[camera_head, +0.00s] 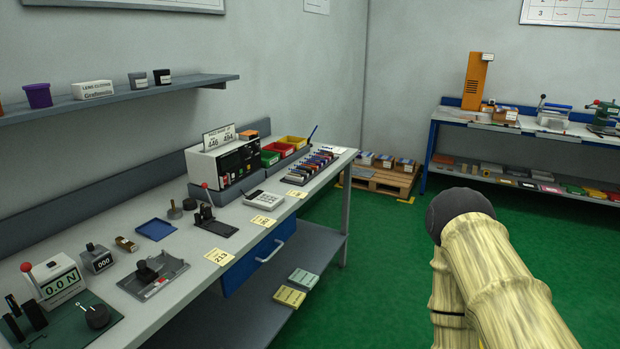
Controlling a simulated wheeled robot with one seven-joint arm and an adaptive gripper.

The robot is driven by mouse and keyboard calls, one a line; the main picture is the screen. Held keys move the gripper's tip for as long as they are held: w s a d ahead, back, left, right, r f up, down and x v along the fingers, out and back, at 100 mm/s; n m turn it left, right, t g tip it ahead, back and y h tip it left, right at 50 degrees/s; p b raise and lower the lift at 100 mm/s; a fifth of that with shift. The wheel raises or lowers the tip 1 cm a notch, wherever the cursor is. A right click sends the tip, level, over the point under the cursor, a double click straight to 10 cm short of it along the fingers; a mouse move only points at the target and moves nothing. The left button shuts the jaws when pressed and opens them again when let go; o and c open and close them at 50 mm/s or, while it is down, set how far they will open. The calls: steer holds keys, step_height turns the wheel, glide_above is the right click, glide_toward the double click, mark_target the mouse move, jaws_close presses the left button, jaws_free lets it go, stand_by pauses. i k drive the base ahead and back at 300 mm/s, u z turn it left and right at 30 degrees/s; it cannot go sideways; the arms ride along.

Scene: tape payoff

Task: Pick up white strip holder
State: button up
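I cannot pick out a white strip holder with certainty. A low rack of several coloured strips (311,166) lies near the far right end of the left bench (190,254). A flat white item with a dark display or keys (265,198) lies in front of the red bin. A larger white and black machine with a sign on top (228,163) stands behind it. My own pale, wood-patterned arm with a dark rounded joint shows at the lower right, over the green floor and apart from the bench. My gripper is not in view.
A blue tray (156,229), small gauges and a grey fixture (153,276) occupy the bench's near half. A shelf (117,97) overhangs the back. Green floor (369,263) is open between this bench and the far right bench (516,126).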

mark_target(296, 177)
steer(key=z, duration=0.35)
steer(key=i, duration=0.9)
steer(key=z, duration=0.05)
